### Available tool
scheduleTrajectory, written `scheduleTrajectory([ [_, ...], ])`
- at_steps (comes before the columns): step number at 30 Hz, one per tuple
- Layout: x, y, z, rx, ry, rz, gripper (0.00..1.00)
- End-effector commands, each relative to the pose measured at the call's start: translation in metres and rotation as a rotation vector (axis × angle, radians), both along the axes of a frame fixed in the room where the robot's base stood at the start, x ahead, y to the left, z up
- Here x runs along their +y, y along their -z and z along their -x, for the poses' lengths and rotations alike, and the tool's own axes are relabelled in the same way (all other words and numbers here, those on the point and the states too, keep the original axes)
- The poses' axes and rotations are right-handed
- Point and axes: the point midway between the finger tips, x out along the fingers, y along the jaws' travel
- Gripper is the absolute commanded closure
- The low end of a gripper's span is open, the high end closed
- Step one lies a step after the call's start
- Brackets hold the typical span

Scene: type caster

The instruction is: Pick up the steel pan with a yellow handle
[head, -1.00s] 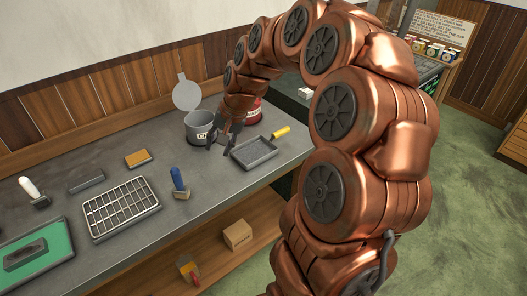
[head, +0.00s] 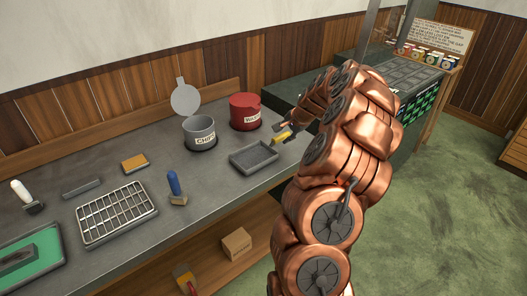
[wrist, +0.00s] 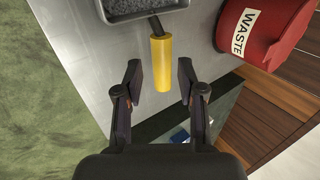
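The steel pan (head: 254,155) is a grey rectangular tray lying flat on the workbench. Its yellow handle (head: 284,136) points right and away from it in the head view. In the wrist view the pan (wrist: 140,8) shows only in part at the top edge, with the yellow handle (wrist: 161,63) pointing down toward my gripper (wrist: 160,80). My gripper is open, one finger on either side of the handle's lower end, with gaps on both sides. In the head view my gripper (head: 281,128) is at the handle, partly hidden by it and my arm.
A red WASTE bin (head: 245,112) and a grey CHIPS bin (head: 200,133) with a raised lid stand behind the pan. The bench's front edge is close to the pan.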

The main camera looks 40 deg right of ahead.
Motion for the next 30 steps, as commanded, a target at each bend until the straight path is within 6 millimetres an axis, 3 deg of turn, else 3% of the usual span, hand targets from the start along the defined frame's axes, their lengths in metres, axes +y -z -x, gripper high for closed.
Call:
scheduleTrajectory([
  [8,0.0,0.01,-0.008,0.003,-0.003,-0.003,0.61],
  [21,-0.004,0.044,-0.032,0.002,-0.001,0.001,0.61],
  [28,-0.004,0.046,-0.033,0.0,-0.001,0.001,0.61],
  [30,-0.004,0.046,-0.033,0.0,-0.001,0.0,0.66],
])
